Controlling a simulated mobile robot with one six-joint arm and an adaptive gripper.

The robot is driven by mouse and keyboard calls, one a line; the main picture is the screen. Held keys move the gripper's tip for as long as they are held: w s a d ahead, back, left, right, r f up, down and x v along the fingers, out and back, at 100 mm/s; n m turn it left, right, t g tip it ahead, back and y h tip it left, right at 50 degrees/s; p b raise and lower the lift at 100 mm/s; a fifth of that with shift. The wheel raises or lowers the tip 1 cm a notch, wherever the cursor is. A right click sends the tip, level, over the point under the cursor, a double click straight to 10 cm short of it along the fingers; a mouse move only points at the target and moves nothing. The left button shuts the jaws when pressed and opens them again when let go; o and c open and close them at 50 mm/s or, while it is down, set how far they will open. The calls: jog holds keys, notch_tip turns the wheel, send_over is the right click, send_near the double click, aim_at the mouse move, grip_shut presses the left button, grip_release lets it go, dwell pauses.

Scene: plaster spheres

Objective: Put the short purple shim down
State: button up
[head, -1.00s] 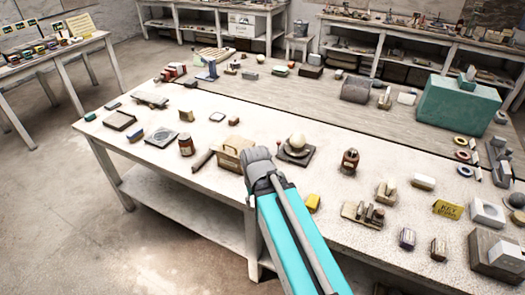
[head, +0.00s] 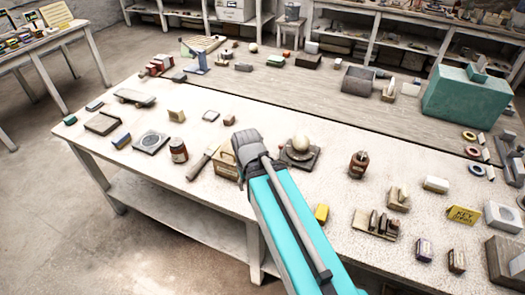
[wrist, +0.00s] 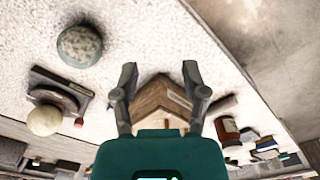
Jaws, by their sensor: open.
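My gripper (wrist: 160,76) is open in the wrist view, with its two fingers wide apart. No shim shows between the fingers. A peaked wooden box (wrist: 158,101) lies beyond them, and it also shows in the head view (head: 226,164), partly behind my teal arm. The fingers are hidden by my arm in the head view. A small purple block (head: 424,249) stands on the table at the lower right of the head view. I cannot tell whether it is the short purple shim.
A pale sphere (head: 301,143) on a dark stand is right of my wrist. A grey sphere (wrist: 80,46) shows in the wrist view. A brown jar (head: 178,150) stands left of the wooden box. Bare tabletop (head: 325,180) lies right of my arm.

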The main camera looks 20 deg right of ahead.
jog(key=shift+o, duration=0.4)
jog(key=w+d+m, duration=0.4)
jog(key=w+d, duration=0.4)
jog(key=w, duration=0.4)
jog(key=w+d+r+m, duration=0.1)
jog(key=w+d+m, duration=0.4)
jog(key=w, duration=0.7)
jog(key=d+p, duration=0.1)
jog(key=d, duration=0.1)
jog(key=shift+d, duration=0.35)
notch_tip(320, 180, down, 9)
jog(key=b, duration=0.8)
jog(key=shift+r+b, duration=0.15)
jog(key=shift+b, duration=0.2)
jog(key=shift+a, duration=0.1)
